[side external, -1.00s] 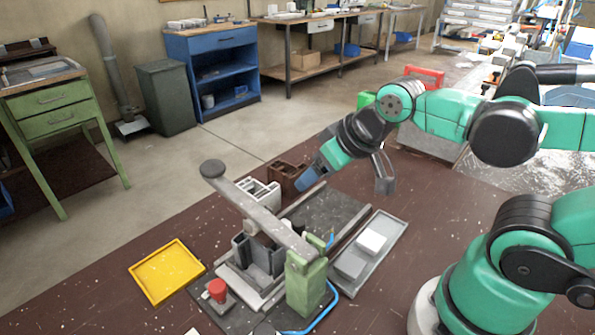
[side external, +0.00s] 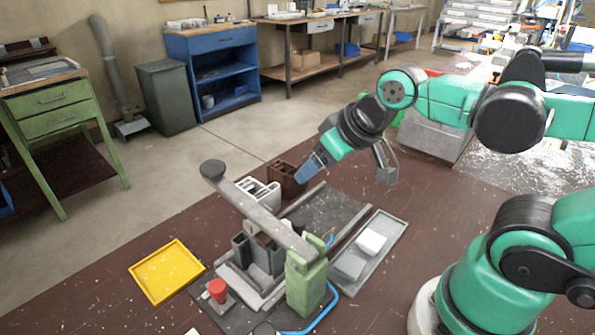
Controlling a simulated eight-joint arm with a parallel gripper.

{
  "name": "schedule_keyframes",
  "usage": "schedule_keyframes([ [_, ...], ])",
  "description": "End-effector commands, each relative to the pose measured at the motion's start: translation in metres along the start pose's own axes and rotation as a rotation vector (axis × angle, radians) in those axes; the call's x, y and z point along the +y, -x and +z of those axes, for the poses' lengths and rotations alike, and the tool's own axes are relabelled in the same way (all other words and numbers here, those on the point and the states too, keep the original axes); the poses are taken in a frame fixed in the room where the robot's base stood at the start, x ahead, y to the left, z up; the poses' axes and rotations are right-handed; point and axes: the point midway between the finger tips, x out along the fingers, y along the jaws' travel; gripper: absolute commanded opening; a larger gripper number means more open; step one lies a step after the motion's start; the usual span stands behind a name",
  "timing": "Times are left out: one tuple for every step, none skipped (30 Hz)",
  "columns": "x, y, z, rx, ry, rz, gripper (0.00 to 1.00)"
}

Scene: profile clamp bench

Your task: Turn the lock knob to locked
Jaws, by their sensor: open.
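The clamp fixture stands on the brown bench, with a green post (side external: 305,285) and a long grey lever arm (side external: 262,215). The lever ends in a dark round knob (side external: 213,169). A red knob (side external: 217,290) sits on a small grey base at the fixture's front left. A dark disc (side external: 264,328) shows partly at the bottom edge. I cannot tell which of these is the lock knob, nor its setting. My gripper (side external: 348,172) is open and empty, its fingers wide apart, above and behind the fixture, clear of all the knobs.
A yellow tray (side external: 149,279) lies left of the fixture. A grey tray (side external: 388,228) with pale blocks lies to its right. A brown bin (side external: 286,178) stands behind. A blue hose (side external: 325,312) curves by the post.

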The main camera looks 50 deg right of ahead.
Motion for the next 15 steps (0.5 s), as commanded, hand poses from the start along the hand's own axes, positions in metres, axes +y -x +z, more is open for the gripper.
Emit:
schedule_keyframes([
  [0.000,0.007,-0.004,0.000,0.000,0.000,0.65],
  [0.000,0.012,-0.007,0.000,0.000,0.000,0.65],
  [0.000,0.018,-0.012,0.000,0.000,0.000,0.65],
  [0.000,0.022,-0.016,0.000,0.000,0.000,0.65],
  [0.000,0.028,-0.019,0.000,0.000,0.000,0.65],
  [-0.001,0.033,-0.023,-0.004,0.011,-0.003,0.65],
  [-0.008,0.032,-0.026,-0.024,0.070,-0.017,0.65],
  [-0.013,0.031,-0.028,-0.042,0.122,-0.028,0.65],
  [-0.019,0.031,-0.031,-0.063,0.189,-0.043,0.65],
  [-0.024,0.031,-0.033,-0.080,0.240,-0.055,0.65],
  [-0.029,0.031,-0.035,-0.096,0.292,-0.067,0.65],
  [-0.036,0.031,-0.037,-0.118,0.365,-0.084,0.65],
  [-0.042,0.030,-0.039,-0.135,0.422,-0.099,0.65],
  [-0.048,0.030,-0.041,-0.152,0.480,-0.113,0.65],
  [-0.057,0.029,-0.044,-0.175,0.563,-0.135,0.65],
])
